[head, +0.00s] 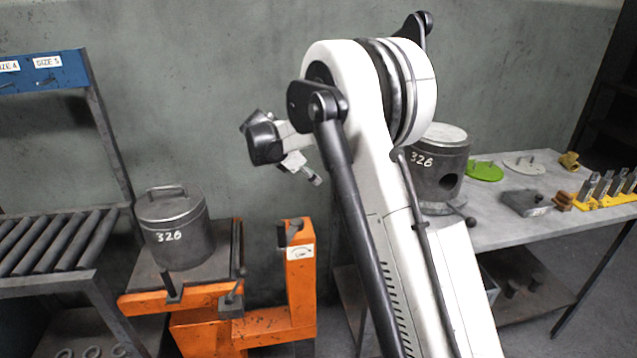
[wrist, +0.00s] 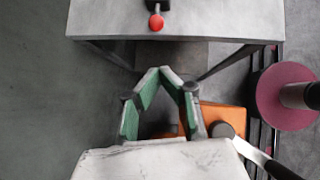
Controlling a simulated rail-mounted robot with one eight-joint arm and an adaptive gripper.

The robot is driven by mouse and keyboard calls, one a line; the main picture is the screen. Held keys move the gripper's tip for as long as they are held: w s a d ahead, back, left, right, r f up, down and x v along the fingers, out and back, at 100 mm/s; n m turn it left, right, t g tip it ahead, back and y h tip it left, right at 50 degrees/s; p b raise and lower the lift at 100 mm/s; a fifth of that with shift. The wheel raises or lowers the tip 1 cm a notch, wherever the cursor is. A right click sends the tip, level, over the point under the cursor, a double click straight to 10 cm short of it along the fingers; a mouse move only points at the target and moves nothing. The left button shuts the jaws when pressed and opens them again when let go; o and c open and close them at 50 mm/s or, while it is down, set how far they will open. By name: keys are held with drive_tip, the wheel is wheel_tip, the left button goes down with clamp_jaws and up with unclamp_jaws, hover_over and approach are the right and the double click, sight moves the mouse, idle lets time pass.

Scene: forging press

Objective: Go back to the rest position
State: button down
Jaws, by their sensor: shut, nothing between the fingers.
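My gripper (wrist: 164,72) shows in the wrist view with its green-padded fingers bent inward and their tips together, holding nothing. Beyond the tips is a grey table edge with a red knob (wrist: 156,22) on it. In the head view my large white arm fills the middle of the picture. A dark and white end part of my arm shows left of it, in front of the wall; the finger state cannot be made out there.
A lidded metal pot marked 326 (head: 172,228) stands on an orange stand (head: 300,272). A roller rack (head: 50,238) is at left. A second cylinder marked 326 (head: 440,170) and several tools stand on the grey table (head: 500,228) at right. A magenta disc (wrist: 285,97) shows in the wrist view.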

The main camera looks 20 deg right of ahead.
idle(0.4)
drive_tip(key=s+a+r+m+t+y, duration=0.2)
drive_tip(key=s+r+m, duration=0.3)
drive_tip(key=s, duration=0.6)
drive_tip(key=s+a+r+m+t+y, duration=0.1)
drive_tip(key=s+a+r+m+y, duration=0.2)
drive_tip(key=s+r, duration=0.55)
drive_tip(key=s+a+f+m+t+y, duration=0.1)
drive_tip(key=s+a+f+m, duration=0.1)
drive_tip(key=s, duration=0.5)
drive_tip(key=s+a+f+m+t+y, duration=0.1)
drive_tip(key=s+a+f+m, duration=0.1)
drive_tip(key=s+m, duration=0.2)
drive_tip(key=s+a+f+m+t, duration=0.1)
drive_tip(key=s+m, duration=0.3)
drive_tip(key=s, duration=0.7)
drive_tip(key=shift+a+f+t+y, duration=0.4)
drive_tip(key=shift+f+t, duration=0.1)
drive_tip(key=shift+f, duration=0.05)
